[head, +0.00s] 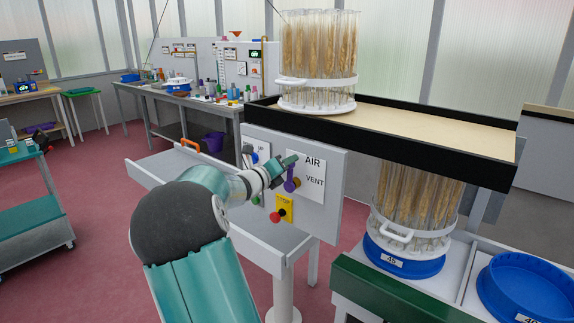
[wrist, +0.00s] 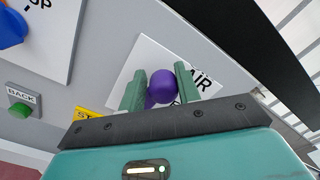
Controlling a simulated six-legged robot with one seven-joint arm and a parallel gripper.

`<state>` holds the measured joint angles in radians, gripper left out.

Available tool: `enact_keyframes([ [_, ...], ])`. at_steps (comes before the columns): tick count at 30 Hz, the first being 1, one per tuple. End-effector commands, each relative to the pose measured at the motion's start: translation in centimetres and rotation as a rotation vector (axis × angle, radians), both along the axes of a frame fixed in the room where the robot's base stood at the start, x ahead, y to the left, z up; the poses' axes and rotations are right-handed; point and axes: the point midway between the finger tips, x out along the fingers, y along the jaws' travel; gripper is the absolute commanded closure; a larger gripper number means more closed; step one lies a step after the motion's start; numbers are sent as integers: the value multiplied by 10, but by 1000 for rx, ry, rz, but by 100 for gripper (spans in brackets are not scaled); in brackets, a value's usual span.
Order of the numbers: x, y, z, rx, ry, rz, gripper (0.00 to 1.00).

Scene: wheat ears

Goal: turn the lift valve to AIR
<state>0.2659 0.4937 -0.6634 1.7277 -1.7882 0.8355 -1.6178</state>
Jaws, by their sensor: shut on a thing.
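The lift valve has a purple handle (head: 292,184) on a white plate marked AIR (head: 313,161) and VENT (head: 315,181), fixed to a grey panel. My gripper (head: 286,165) is at the upper part of this handle, just left of the word AIR. In the wrist view the purple knob (wrist: 162,87) sits between the two green fingers of my gripper (wrist: 161,83), which is shut on it. The fingers and knob cover part of the plate there. The handle's exact angle is partly hidden by my gripper.
On the same panel are a blue knob marked UP (head: 254,157), a green BACK button (wrist: 20,110) and a red stop button (head: 275,216) on a yellow plate. A black-edged tray (head: 420,125) with a rack of wheat ears (head: 318,60) overhangs the panel.

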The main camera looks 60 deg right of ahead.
Motion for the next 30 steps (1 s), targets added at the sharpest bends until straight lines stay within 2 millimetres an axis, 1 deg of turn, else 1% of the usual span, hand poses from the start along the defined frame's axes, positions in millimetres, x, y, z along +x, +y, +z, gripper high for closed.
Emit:
enact_keyframes([
  [1, -3, 0, -6, 10, 7, -6, 100],
  [2, -3, 0, -6, 9, 6, -6, 100],
  [3, -3, 0, -6, 9, 6, -6, 63],
  [5, -3, 0, -6, 9, 5, -5, 52],
  [6, -2, 0, -5, 8, 5, -4, 50],
  [14, -1, 1, -2, 4, 1, -2, 50],
  [17, 0, 7, -2, 4, 0, -1, 50],
  [20, 3, 20, -2, 4, -1, 1, 50],
  [23, 7, 40, -2, 5, -2, 2, 50],
  [30, 15, 93, -2, 6, 0, 1, 50],
])
